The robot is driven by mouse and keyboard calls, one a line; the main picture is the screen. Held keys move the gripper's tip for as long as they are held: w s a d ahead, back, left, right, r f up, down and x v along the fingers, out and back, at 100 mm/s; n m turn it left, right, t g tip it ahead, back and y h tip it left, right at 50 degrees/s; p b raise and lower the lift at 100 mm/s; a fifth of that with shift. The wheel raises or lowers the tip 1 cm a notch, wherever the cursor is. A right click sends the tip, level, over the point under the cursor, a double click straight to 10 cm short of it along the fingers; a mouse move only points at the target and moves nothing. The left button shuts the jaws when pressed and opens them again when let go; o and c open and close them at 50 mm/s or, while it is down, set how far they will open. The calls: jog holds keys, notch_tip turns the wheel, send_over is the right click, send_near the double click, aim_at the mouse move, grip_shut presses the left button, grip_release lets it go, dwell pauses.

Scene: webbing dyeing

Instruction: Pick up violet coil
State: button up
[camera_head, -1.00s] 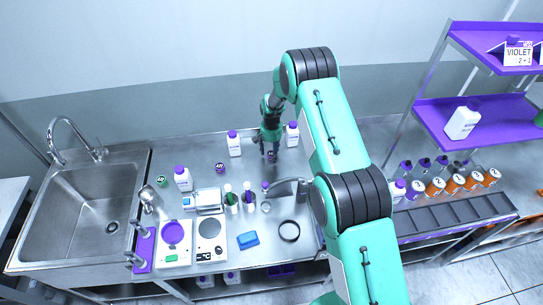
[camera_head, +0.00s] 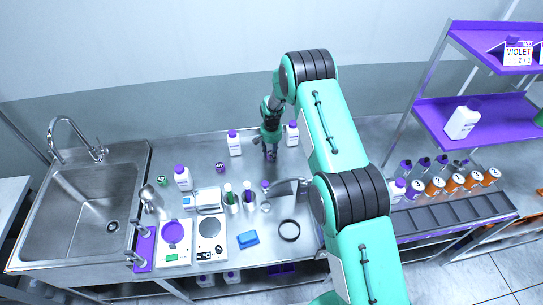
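My gripper (camera_head: 270,152) points down at the back of the steel counter, between two white bottles with violet caps. A small violet coil (camera_head: 271,157) is at its fingertips, partly hidden by the fingers. At this size I cannot tell whether the fingers are shut on the coil or only around it, or whether it touches the counter. Another small dark violet coil (camera_head: 220,167) with a pale label lies on the counter to the left, apart from the gripper.
White bottles (camera_head: 234,143) and (camera_head: 292,133) stand close on either side of my gripper. A green coil (camera_head: 162,181), scales (camera_head: 210,240), a blue sponge (camera_head: 248,239) and a black ring (camera_head: 289,230) lie nearer the front. The sink (camera_head: 85,205) is at left, violet shelves (camera_head: 470,125) at right.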

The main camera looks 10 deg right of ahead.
jog(key=shift+r, duration=0.1)
dwell(0.3)
jog(key=shift+r, duration=0.9)
jog(key=shift+r+b, duration=0.4)
jog(key=shift+r, duration=0.45)
jog(key=s, duration=0.5)
jog(key=s+d+r+b, duration=0.1)
jog(key=s, duration=1)
jog(key=shift+d+r, duration=0.15)
jog(key=shift+r, duration=0.05)
jog(key=shift+w, duration=0.1)
